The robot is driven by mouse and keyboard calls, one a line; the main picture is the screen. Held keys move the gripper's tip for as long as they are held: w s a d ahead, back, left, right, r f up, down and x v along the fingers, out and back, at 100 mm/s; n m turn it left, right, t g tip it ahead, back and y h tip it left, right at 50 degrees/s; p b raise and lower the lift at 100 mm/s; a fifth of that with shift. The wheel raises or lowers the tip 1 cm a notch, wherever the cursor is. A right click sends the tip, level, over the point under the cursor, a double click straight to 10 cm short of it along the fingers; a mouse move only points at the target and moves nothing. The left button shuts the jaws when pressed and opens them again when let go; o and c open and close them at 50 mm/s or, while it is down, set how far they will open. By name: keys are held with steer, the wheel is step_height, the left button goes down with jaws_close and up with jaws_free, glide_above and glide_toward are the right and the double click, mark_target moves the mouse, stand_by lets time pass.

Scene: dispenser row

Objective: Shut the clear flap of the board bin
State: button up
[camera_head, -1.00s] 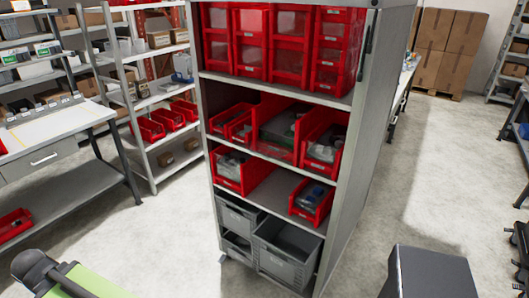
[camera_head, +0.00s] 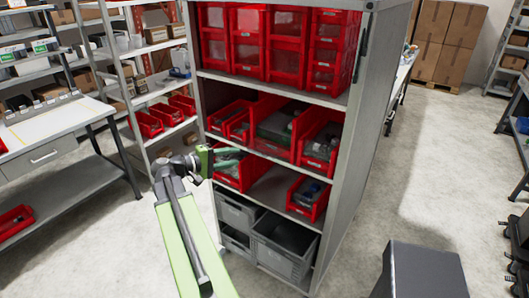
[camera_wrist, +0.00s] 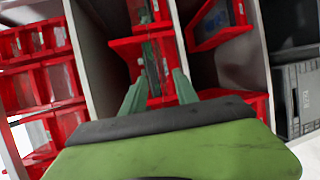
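The wide red bin (camera_head: 258,104) at the middle of the cabinet's upper open shelf holds dark, flat items and looks like the board bin. A see-through reddish panel (camera_head: 279,149), apparently its clear flap, is low at its front; its exact angle is unclear. My gripper (camera_head: 230,156) is at the cabinet's left front, before the lower-left red bin, below and left of the panel. In the wrist view my gripper (camera_wrist: 160,83) shows two green fingers spread apart, with nothing clearly held. Red bin fronts lie beyond them. Contact cannot be told.
Closed red drawers with clear fronts (camera_head: 270,45) fill the cabinet top. A red bin (camera_head: 308,198) stands at the right of the lower shelf, with grey crates (camera_head: 283,248) beneath. A shelving rack (camera_head: 150,98) is at left.

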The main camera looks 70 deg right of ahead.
mark_target(265, 149)
steer(key=b+x, duration=0.2)
steer(key=x, duration=1.2)
steer(key=shift+s+d+f, duration=0.1)
steer(key=shift+d, duration=0.1)
steer(key=shift+c, duration=0.4)
steer(key=c, duration=0.7)
jaws_close()
steer(key=shift+a, duration=0.15)
steer(key=shift+s, duration=0.1)
